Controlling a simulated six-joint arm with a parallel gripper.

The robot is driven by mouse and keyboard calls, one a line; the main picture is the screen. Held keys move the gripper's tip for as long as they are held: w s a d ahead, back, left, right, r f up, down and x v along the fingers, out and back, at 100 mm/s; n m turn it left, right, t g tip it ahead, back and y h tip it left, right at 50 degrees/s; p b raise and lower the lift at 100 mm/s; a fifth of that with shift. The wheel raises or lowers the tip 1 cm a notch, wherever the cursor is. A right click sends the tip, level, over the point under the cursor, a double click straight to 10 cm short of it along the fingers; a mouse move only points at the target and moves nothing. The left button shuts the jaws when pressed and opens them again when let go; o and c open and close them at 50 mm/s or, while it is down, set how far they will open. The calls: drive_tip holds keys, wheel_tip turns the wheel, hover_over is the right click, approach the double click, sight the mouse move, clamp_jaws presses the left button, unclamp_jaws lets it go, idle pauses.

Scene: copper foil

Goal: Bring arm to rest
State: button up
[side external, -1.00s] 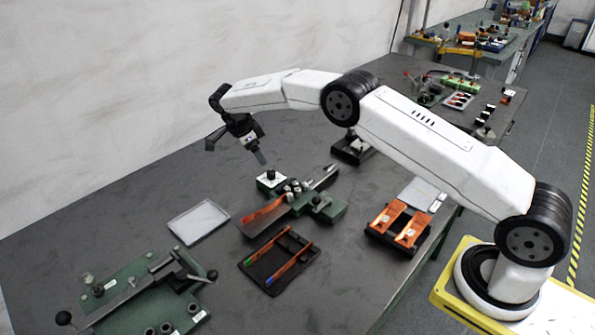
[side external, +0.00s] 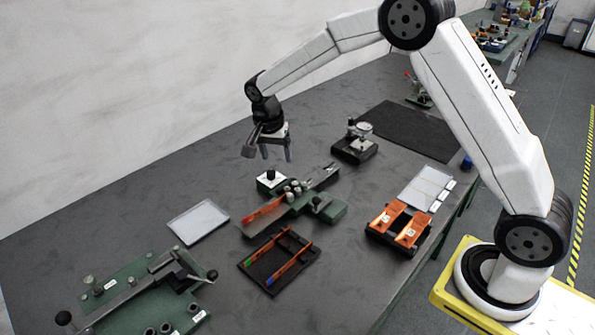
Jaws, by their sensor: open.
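My gripper (side external: 267,152) hangs in the air above the dark table (side external: 140,190), fingers pointing down and spread open with nothing between them. In the picture it is just above the green fixture (side external: 300,205) with copper-coloured strip at its left end. My arm is raised and bent, reaching in from the base at the right.
A black tray (side external: 279,262) with copper strips lies in front of the fixture. A black holder with orange pieces (side external: 400,225), a white sheet (side external: 425,187), a dial gauge stand (side external: 355,142), a clear tray (side external: 198,221) and a green lever tool (side external: 140,290) stand around. The back-left table is bare.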

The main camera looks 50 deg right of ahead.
drive_tip(key=s+a+n+t+y, duration=0.1)
drive_tip(key=s+n+t, duration=0.1)
drive_tip(key=s+n, duration=1)
drive_tip(key=s, duration=1.1)
drive_tip(key=shift+s+a+n+t+y, duration=0.2)
drive_tip(key=shift+s+n+t+y, duration=0.1)
drive_tip(key=shift+n+t+y, duration=0.1)
